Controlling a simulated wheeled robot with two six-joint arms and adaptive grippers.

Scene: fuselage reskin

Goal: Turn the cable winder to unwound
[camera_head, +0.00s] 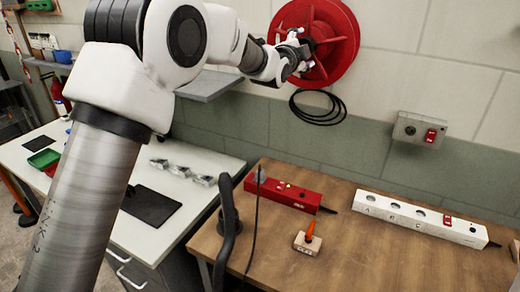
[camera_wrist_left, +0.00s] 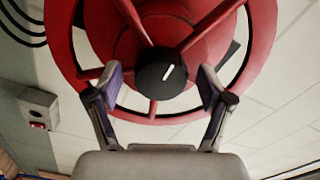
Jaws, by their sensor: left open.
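The cable winder is a red spoked reel (camera_head: 338,38) on the wall, at the top of the head view. In the left wrist view the red reel (camera_wrist_left: 185,30) fills the upper part, with a round black knob (camera_wrist_left: 161,71) at its centre bearing a white line. The line leans slightly right of upright. My left gripper (camera_head: 298,52) is at the front of the reel. In the left wrist view its two fingers (camera_wrist_left: 160,88) are spread either side of the knob, with clear gaps. Whether they touch the reel cannot be told. My right gripper is not in view.
A coil of black cable (camera_head: 318,107) hangs below the reel. A grey wall box with a red switch (camera_head: 420,130) is to the right. The wooden table (camera_head: 370,250) holds a red power strip (camera_head: 283,193), a white socket strip (camera_head: 420,218) and an orange-handled switch block (camera_head: 307,243).

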